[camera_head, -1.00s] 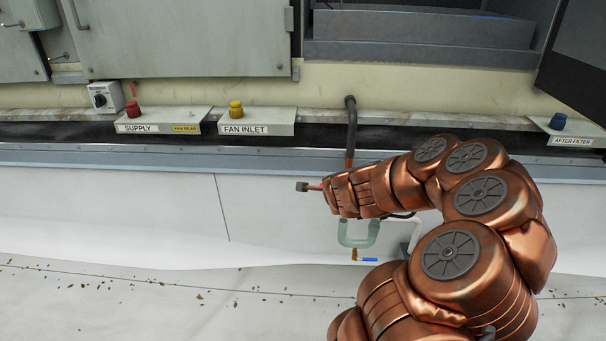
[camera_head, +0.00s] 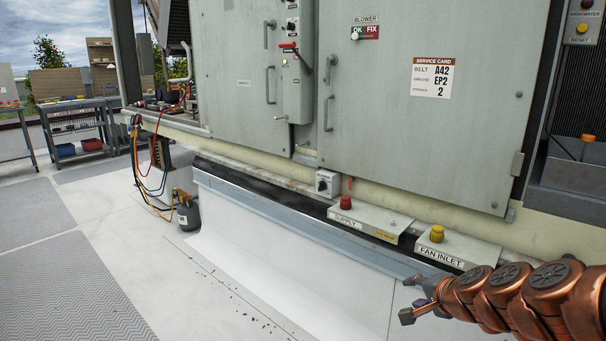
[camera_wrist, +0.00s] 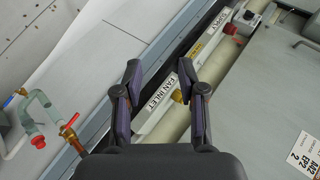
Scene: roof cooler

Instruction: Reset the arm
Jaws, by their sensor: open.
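My gripper (camera_head: 421,297) is at the lower right of the head view, at the end of my copper-coloured arm, in front of the cooler's lower ledge. In the wrist view my gripper (camera_wrist: 163,88) shows two dark fingers spread apart with nothing between them. Beyond the fingers lies the FAN INLET shelf (camera_wrist: 158,98) with its yellow knob, partly hidden by the right finger. The FAN INLET shelf also shows in the head view (camera_head: 463,252), just above my gripper.
The SUPPLY shelf (camera_head: 372,219) with a red knob is left of FAN INLET. Grey cabinet doors (camera_head: 420,130) stand above. Green piping with a red valve (camera_wrist: 40,120) is at left in the wrist view. A gas bottle (camera_head: 188,214) with hoses and a cart (camera_head: 75,125) are farther left.

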